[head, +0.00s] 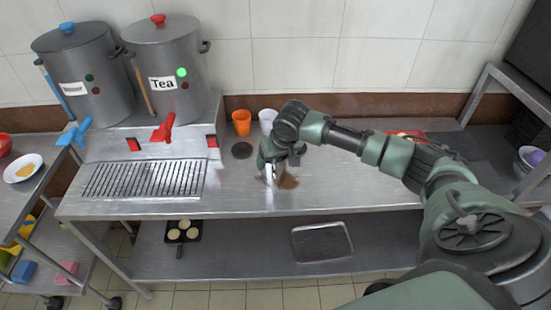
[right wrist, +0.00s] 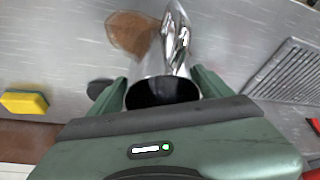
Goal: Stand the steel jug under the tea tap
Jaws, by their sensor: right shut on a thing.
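The steel jug (right wrist: 165,68) is shiny and sits between the fingers of my right gripper (right wrist: 162,92), which is shut on it. In the head view the jug (head: 268,173) is partly hidden by my right gripper (head: 274,160), at or just above the counter; I cannot tell whether it touches. The tea urn (head: 172,80) stands at the back left with a "Tea" label and a lit green light. Its red tea tap (head: 163,128) hangs over the back of the drip grille (head: 140,180), left of the jug. My left gripper is not in view.
A second urn (head: 85,85) with a blue tap (head: 73,134) stands left. An orange cup (head: 241,122), a white cup (head: 267,119) and a dark disc (head: 242,150) are behind the jug. A brown patch (head: 288,182) lies beside it. A yellow sponge (right wrist: 22,103) lies near. Counter between jug and grille is clear.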

